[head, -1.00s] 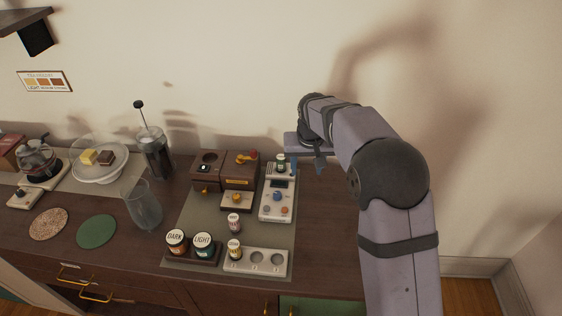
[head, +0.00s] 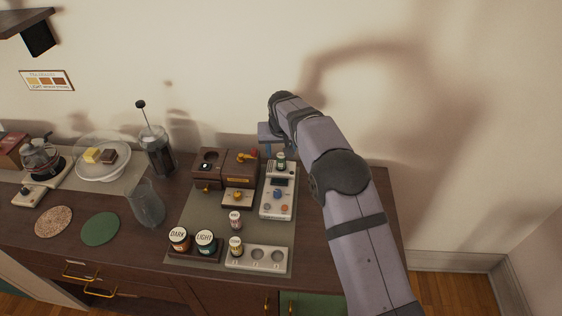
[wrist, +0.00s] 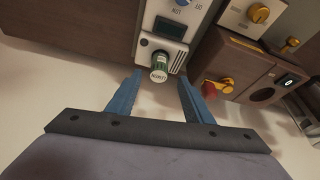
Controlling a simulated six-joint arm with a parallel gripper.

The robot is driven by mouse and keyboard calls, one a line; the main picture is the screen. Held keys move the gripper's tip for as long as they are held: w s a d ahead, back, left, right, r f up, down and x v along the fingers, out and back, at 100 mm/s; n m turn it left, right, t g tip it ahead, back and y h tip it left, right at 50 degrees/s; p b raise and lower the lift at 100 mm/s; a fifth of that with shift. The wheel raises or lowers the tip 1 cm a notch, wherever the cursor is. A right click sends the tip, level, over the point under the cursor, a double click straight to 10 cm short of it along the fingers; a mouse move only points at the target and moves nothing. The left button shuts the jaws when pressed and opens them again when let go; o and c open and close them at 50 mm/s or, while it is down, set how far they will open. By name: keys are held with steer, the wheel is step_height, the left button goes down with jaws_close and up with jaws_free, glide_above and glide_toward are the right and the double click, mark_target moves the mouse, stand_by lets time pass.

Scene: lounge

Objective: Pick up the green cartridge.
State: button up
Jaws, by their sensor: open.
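The green cartridge (head: 281,158) has a pale cap and stands at the far end of the white machine (head: 278,205). In the wrist view the green cartridge (wrist: 158,66) sits in the end of the white machine (wrist: 166,47), its labelled cap facing the camera. My gripper (wrist: 160,84) is open, with its two blue fingers apart and nothing between them. The cartridge shows just beyond the gap between the fingertips. In the head view my gripper (head: 270,148) is near the wall, just behind the machine, and partly hidden by my arm.
Brown wooden machines (head: 239,170) stand left of the white one. Two small cartridges (head: 236,220) are nearer the front, one in a pale tray (head: 270,265). Dark and light jars (head: 205,241) stand left of it. The wall (head: 330,60) is close behind.

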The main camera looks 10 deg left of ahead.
mark_target(281, 156)
steer(key=shift+p+x, duration=1.6)
steer(key=shift+x, duration=0.95)
steer(key=shift+s+d, duration=0.15)
steer(key=c, duration=1.1)
